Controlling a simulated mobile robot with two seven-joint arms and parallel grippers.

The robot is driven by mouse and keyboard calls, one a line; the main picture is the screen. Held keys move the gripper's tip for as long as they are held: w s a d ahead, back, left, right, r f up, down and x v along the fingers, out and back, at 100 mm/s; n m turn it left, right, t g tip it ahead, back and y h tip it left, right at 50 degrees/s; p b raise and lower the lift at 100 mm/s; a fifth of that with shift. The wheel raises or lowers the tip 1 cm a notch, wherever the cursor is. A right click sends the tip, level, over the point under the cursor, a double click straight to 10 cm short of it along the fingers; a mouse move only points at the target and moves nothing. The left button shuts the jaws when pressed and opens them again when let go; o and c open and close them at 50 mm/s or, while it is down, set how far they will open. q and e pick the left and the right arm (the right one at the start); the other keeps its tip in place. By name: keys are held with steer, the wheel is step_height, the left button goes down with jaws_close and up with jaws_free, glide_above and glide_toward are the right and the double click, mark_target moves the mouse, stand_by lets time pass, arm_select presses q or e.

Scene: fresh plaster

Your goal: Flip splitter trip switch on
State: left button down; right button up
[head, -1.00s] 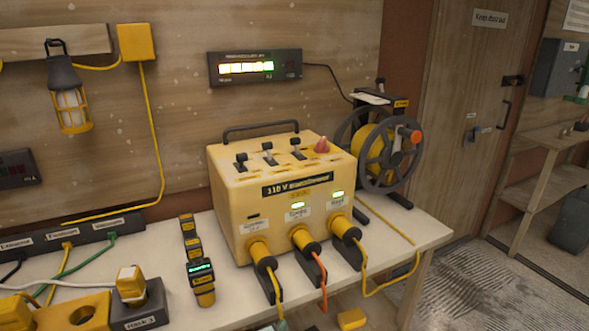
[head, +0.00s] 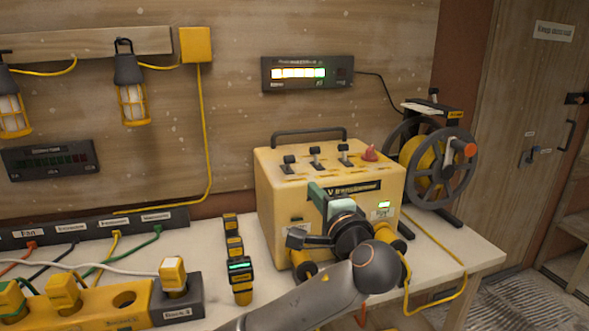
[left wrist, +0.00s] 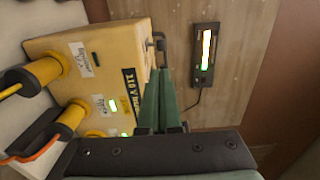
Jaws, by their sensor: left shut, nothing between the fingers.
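The yellow 110 V transformer box (head: 272,205) stands on the bench. Three black toggle switches, left (head: 289,161), middle (head: 315,153) and right (head: 343,148), stand on its top. I cannot read which one is the splitter's, nor their positions for certain. The left front indicator (head: 297,219) is dark; the right one (head: 384,204) is green. The fingers also show in the left wrist view (left wrist: 160,78). My right gripper is out of view.
A red knob (head: 369,153) sits right of the switches, and a carry handle (head: 309,132) stands behind them. A cable reel (head: 433,165) is at the right. A yellow socket block (head: 85,311) with plugs is at the left front. A lit meter (head: 306,73) hangs above.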

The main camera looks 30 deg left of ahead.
arm_select(q)
steer(key=shift+r, duration=0.1)
steer(key=p, duration=0.2)
glide_toward(290, 158)
steer(key=x, duration=0.6)
steer(key=shift+w+a+f, duration=0.15)
steer(key=shift+a+f, duration=0.05)
steer(key=shift+f, duration=0.2)
steer(key=shift+w+a+r+p, duration=0.2)
steer(key=shift+r+p, duration=0.1)
steer(key=shift+r, duration=0.1)
steer(key=shift+w+a+r+p, duration=0.45)
steer(key=shift+a+r+p, duration=0.15)
steer(key=shift+p, duration=0.2)
steer(key=shift+w+a+r+p, duration=0.45)
steer(key=shift+w+a, duration=0.05)
steer(key=shift+a, duration=0.05)
steer(key=shift+w+a, duration=0.25)
steer(key=shift+r, duration=0.1)
